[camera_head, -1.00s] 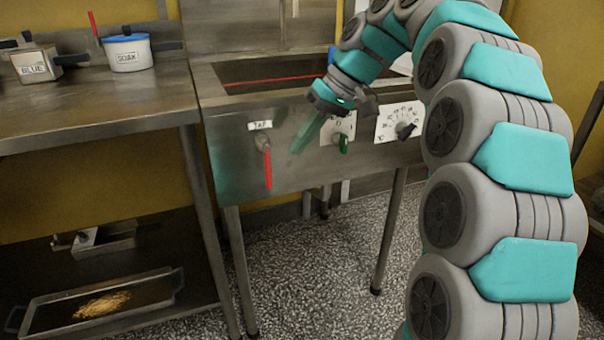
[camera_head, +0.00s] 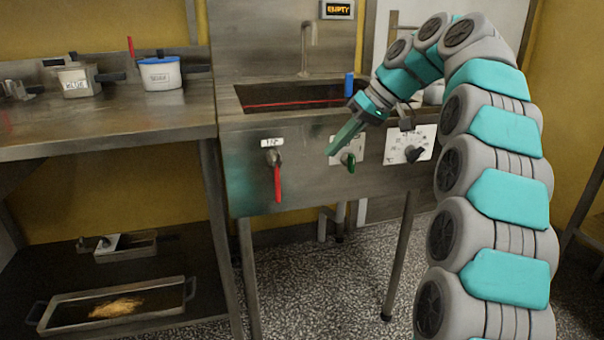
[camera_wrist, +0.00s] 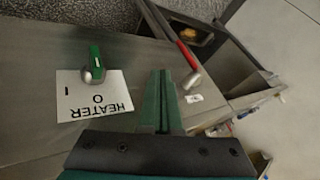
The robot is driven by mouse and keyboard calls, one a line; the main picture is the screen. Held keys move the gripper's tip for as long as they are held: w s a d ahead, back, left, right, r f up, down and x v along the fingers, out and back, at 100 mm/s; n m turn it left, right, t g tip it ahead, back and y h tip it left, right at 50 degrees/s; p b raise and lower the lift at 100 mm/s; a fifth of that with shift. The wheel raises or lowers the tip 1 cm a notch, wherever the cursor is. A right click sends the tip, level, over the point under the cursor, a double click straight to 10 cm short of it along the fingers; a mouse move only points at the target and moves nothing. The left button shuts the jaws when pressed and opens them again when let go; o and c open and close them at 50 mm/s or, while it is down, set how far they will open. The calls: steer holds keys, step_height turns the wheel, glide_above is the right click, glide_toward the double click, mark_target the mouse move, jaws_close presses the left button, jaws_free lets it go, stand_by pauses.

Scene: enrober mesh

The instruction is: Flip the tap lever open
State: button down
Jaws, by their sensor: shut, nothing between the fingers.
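The red tap lever (camera_head: 277,182) hangs straight down from its metal pivot, below a TAP label (camera_head: 271,142) on the steel tank's front. It also shows in the wrist view (camera_wrist: 180,46), right of the fingers. My gripper (camera_head: 335,150) has long green fingers, shut and empty. In the head view the fingertips are right of the lever, overlapping the heater plate. In the wrist view the gripper (camera_wrist: 160,76) points between the lever and the green heater knob (camera_wrist: 95,65), visibly apart from both. Depth to the panel is hard to tell.
The green heater knob (camera_head: 349,161) and a dark dial (camera_head: 413,153) sit right of the lever. The tank (camera_head: 240,180) has a spout (camera_head: 304,50) and an EMPTY display (camera_head: 338,9). A steel table (camera_head: 100,130) stands left. The panel left of the lever is clear.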

mark_target(276, 177)
steer(key=b+x, duration=0.3)
steer(key=x, duration=0.7)
steer(key=shift+s+a, duration=0.45)
steer(key=shift+a, duration=0.45)
steer(key=shift+s+a, duration=0.45)
steer(key=shift+a, duration=0.4)
steer(key=shift+a+b, duration=0.1)
steer(key=shift+b, duration=0.2)
